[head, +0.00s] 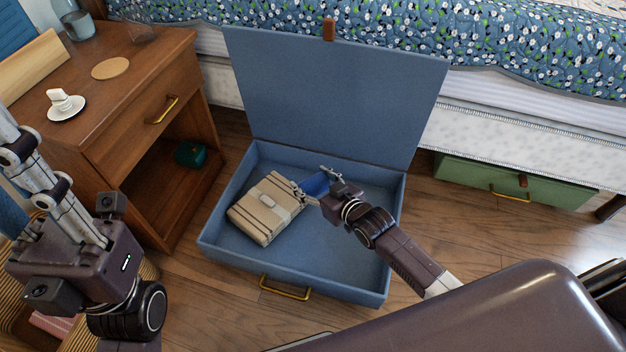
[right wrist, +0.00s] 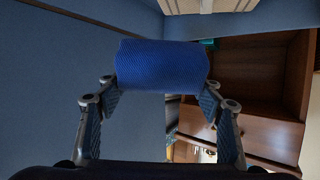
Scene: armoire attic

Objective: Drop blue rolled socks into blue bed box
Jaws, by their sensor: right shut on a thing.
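The blue rolled socks (head: 315,184) are held between the fingers of my right gripper (head: 317,187), over the inside of the open blue bed box (head: 240,272). In the right wrist view the socks (right wrist: 162,66) sit between both fingertips, with a finger on each side. Whether they touch the box floor cannot be told. The box lies on the floor with its blue lid (head: 330,95) raised behind it. My left gripper (head: 40,185) is at the left edge by the nightstand, away from the box; its fingertips are not clearly seen.
A beige folded item (head: 266,208) lies in the left part of the box. A wooden nightstand (head: 125,100) stands left, with a teal item (head: 191,154) on its shelf. A bed (head: 480,40) is behind, with a green box (head: 510,187) under it. The box's right part is clear.

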